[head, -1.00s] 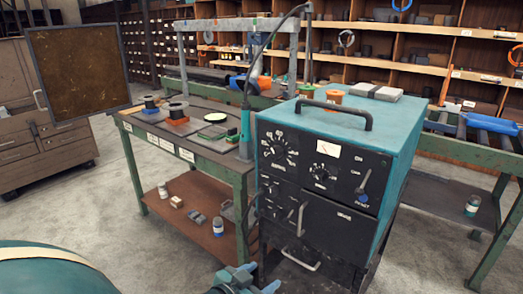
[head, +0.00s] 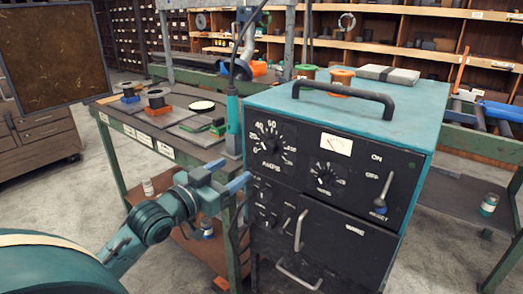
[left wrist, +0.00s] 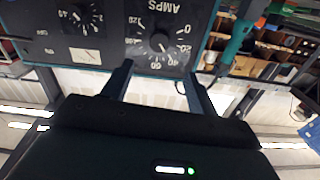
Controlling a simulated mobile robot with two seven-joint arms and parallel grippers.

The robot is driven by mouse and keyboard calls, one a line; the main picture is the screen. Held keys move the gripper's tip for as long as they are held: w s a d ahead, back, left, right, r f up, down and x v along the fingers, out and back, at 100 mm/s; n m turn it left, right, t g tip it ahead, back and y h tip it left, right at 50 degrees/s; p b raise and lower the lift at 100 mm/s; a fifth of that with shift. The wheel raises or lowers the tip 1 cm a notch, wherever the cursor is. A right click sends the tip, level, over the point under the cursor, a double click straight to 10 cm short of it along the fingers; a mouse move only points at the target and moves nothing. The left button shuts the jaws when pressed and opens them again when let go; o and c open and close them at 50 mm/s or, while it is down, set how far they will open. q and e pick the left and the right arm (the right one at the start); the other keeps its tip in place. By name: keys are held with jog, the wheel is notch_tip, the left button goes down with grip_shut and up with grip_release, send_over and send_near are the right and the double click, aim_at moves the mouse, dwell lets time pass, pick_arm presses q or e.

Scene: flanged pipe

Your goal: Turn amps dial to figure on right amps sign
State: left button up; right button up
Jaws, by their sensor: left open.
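The amps dial (head: 270,143) is a dark round knob in a ring of white figures at the upper left of the black front panel. The left wrist view shows it upside down (left wrist: 160,42), with "AMPS" readable; its exact setting is too small to tell. My left gripper (head: 242,191) is open and empty, beside the panel's left edge, lower than the dial in the head view. In the left wrist view its two fingers (left wrist: 160,70) stand apart, pointing at the panel around the dial's place, with no visible contact. I cannot make out an amps sign. My right gripper is not in view.
The teal welder cabinet (head: 425,95) has a black top handle, a second dial (head: 323,176), a meter (head: 336,144) and a reset lever (head: 384,192). A green workbench (head: 190,148) with spools stands close on the left. Shelves fill the back.

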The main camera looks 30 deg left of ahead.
aim_at(266, 149)
pick_arm(q)
jog(key=w, duration=0.8)
jog(key=w+d, duration=0.1)
jog(key=w, duration=0.3)
jog(key=shift+w+p, duration=0.15)
jog(key=shift+p, duration=0.25)
jog(key=c, duration=1)
